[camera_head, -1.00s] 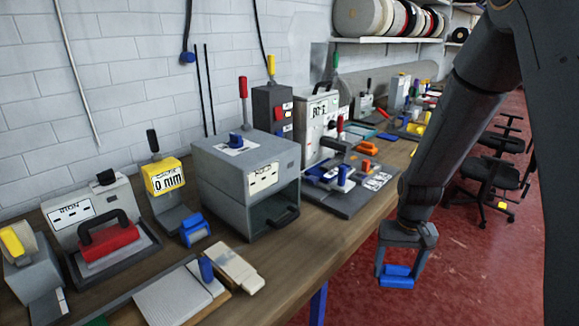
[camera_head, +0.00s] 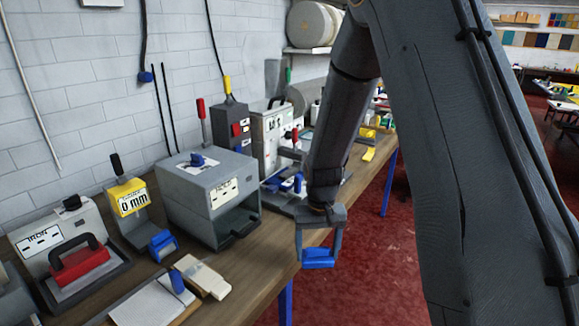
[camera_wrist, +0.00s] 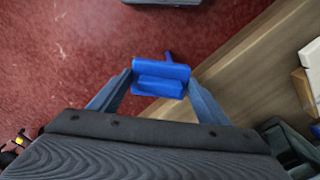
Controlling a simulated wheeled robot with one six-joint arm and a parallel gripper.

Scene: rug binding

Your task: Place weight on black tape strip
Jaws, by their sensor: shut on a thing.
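My gripper (camera_head: 319,254) is shut on a blue block (camera_head: 318,262), which I take to be the weight. In the wrist view the block (camera_wrist: 160,78) sits between the two fingertips, with a thin blue bar sticking out at its top. My gripper holds it over the red floor, beside the table's front edge. I cannot make out a black tape strip in either view now.
Bare tabletop lies right of the beige block.

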